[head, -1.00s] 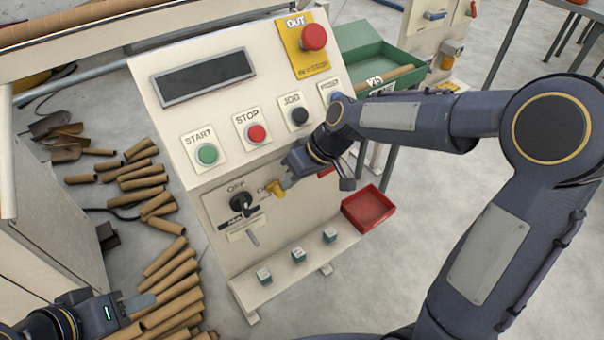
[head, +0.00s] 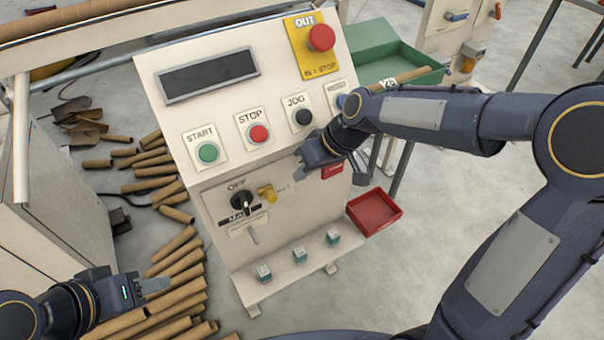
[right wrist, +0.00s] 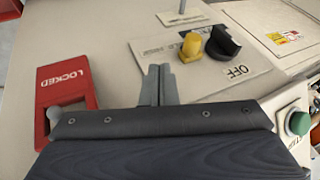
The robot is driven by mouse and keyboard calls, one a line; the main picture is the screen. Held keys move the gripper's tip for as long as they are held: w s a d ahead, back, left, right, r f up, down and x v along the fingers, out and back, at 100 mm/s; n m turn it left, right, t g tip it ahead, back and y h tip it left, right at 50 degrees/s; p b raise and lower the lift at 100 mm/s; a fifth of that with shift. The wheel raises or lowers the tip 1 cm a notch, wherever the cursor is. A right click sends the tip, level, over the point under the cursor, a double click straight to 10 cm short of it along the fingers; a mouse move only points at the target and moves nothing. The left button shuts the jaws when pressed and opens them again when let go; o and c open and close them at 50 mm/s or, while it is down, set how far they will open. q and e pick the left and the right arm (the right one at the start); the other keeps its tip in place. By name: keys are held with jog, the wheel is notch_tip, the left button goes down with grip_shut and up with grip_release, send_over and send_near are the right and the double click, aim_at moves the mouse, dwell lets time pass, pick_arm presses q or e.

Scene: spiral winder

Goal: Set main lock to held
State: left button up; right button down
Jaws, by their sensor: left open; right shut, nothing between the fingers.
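The black main knob (head: 241,201) sits on the lower front of the cream console, between an OFF label and a MAIN label. A yellow peg (head: 267,193) stands close at its right. In the right wrist view the yellow peg (right wrist: 191,42) is beside the black knob (right wrist: 222,43); I cannot tell if they touch. A red LOCKED plate (right wrist: 67,82) is at the left there. My right gripper (head: 299,174) is shut and empty, to the right of the peg and apart from it; its fingers (right wrist: 157,85) show together. My left gripper (head: 155,285) is open, low at the left.
START (head: 208,152), STOP (head: 258,133) and JOG (head: 303,116) buttons and a red OUT button (head: 321,37) are on the console. Several small teal blocks (head: 300,254) lie on its lower ledge. A red tray (head: 374,212) is at the right. Cardboard tubes (head: 180,270) cover the floor at left.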

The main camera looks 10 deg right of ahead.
pick_arm(q)
jog(key=shift+s+a+r+p, duration=0.1)
jog(key=shift+a+r+p, duration=0.25)
jog(key=shift+r+p, duration=0.15)
pick_arm(e)
jog(key=v, duration=0.8)
jog(key=shift+s+r, duration=0.15)
jog(key=shift+r, duration=0.25)
jog(key=shift+a, duration=0.2)
pick_arm(q)
notch_tip(320, 180, up, 11)
jog(key=p, duration=1)
jog(key=shift+p, duration=0.35)
pick_arm(e)
jog(key=s+d+r+m+t+h, duration=0.1)
jog(key=s+d+r+m, duration=0.2)
jog(key=s, duration=0.7)
jog(key=s+d+r+m+t+h, duration=0.1)
jog(key=s+d+r+m+t, duration=0.1)
jog(key=s, duration=0.8)
notch_tip(320, 180, up, 2)
jog(key=shift+s+d+r+m, duration=0.2)
jog(key=shift+d+m, duration=0.5)
jog(key=shift+d, duration=0.45)
pick_arm(q)
jog(key=shift+f, duration=0.1)
